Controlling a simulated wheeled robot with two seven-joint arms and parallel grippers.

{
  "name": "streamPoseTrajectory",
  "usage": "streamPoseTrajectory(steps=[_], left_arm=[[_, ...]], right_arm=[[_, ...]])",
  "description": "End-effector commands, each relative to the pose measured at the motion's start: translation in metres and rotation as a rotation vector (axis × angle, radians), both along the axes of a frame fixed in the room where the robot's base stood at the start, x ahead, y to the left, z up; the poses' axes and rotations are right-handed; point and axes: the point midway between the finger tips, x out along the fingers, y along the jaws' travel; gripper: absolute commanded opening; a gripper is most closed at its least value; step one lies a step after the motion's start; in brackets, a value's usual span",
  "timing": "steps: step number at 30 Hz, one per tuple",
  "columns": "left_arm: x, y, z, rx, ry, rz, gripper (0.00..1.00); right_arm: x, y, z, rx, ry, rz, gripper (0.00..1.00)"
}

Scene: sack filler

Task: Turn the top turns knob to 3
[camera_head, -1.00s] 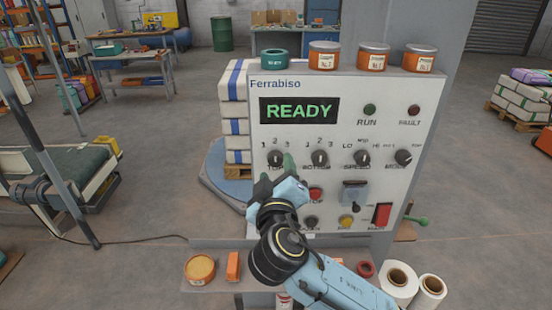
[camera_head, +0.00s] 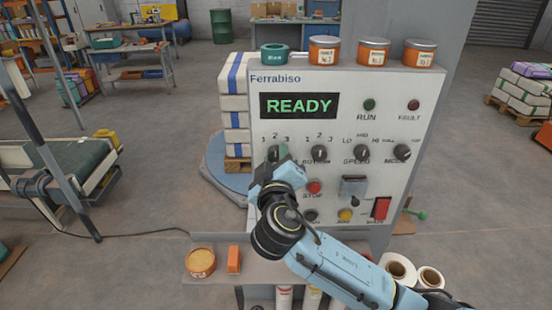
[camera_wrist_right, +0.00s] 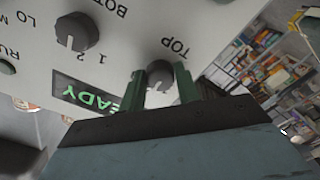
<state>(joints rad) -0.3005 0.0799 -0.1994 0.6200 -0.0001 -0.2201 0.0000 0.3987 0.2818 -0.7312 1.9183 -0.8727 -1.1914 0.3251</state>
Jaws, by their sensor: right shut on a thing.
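The top turns knob (camera_head: 275,153) is the upper left dark knob on the white Ferrabiso panel (camera_head: 350,85), with 1, 2 and 3 printed around it. It is partly hidden by my right gripper (camera_head: 281,155) in the head view. In the right wrist view the knob (camera_wrist_right: 160,72) sits between the two green fingers of my right gripper (camera_wrist_right: 162,84), which is shut on it. Its pointer is partly hidden, so I cannot tell its setting for sure. The display (camera_head: 299,106) reads READY in green. My left gripper is not in view.
The bottom turns knob (camera_head: 319,153) is close on the right, then the speed knob (camera_head: 361,153) and mode knob (camera_head: 402,152). A red stop button (camera_head: 314,187) is just below right of my gripper. Tins and a green tape roll (camera_head: 274,54) stand on top.

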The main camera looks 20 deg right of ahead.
Motion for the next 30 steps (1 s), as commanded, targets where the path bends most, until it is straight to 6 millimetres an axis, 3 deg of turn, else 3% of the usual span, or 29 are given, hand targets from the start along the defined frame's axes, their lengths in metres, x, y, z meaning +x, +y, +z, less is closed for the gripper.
streamPoseTrajectory(steps=[11, 30], left_arm=[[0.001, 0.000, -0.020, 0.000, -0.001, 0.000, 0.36], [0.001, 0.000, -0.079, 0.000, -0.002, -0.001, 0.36]], right_arm=[[0.000, 0.001, -0.004, 0.115, -0.031, 0.000, 0.09], [0.000, 0.001, -0.003, 0.605, -0.173, -0.001, 0.09]])
